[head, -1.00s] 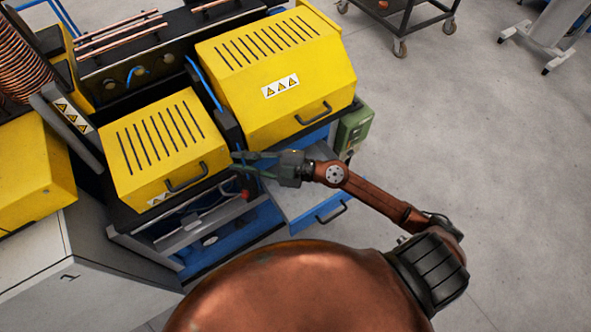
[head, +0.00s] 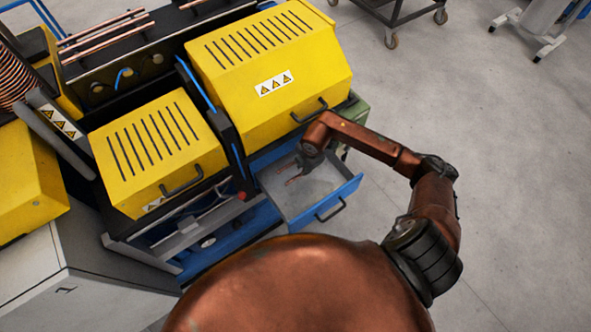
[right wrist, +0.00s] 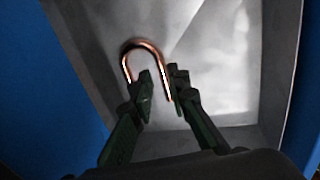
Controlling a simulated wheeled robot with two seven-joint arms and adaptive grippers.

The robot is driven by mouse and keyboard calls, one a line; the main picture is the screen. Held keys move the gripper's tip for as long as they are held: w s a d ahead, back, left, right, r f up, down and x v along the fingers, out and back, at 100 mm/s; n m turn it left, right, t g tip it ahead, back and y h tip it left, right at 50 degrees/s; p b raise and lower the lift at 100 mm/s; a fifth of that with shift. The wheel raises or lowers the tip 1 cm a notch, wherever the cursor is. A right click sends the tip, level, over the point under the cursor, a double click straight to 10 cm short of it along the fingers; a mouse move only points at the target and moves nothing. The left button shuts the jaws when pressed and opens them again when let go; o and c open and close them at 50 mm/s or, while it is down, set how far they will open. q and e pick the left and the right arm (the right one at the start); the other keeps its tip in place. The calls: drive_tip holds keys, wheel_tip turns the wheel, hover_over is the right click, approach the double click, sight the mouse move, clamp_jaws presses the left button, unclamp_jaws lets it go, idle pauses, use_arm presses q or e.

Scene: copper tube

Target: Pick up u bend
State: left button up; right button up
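The U bend (head: 292,180) is a small copper tube lying in the pulled-out drawer (head: 344,192). In the right wrist view the U bend (right wrist: 128,60) has its curve toward the top of the picture. My right gripper (head: 306,170) points down into the drawer, just by the U bend. In the right wrist view the right gripper (right wrist: 161,80) has its two fingers apart, with one leg of the bend showing in the gap between them. I cannot tell whether the fingers touch it. My left gripper is not in view.
The grey drawer has raised walls and a blue front with a black handle (head: 330,210). Yellow machine covers (head: 265,65) stand above and behind it. Another yellow cover (head: 150,150) is to the left. The floor (head: 480,200) to the right is clear.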

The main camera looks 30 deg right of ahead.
sight(301, 175)
drive_tip(key=shift+w+f+b, duration=0.15)
drive_tip(key=shift+w+f, duration=0.05)
drive_tip(key=shift+f, duration=0.8)
drive_tip(key=shift+w+f+b, duration=0.15)
drive_tip(key=shift+w+f, duration=0.05)
drive_tip(key=shift+f, duration=0.85)
drive_tip(key=shift+w+f+b, duration=0.15)
drive_tip(key=shift+w+f, duration=0.05)
drive_tip(key=shift+f, duration=0.8)
clamp_jaws()
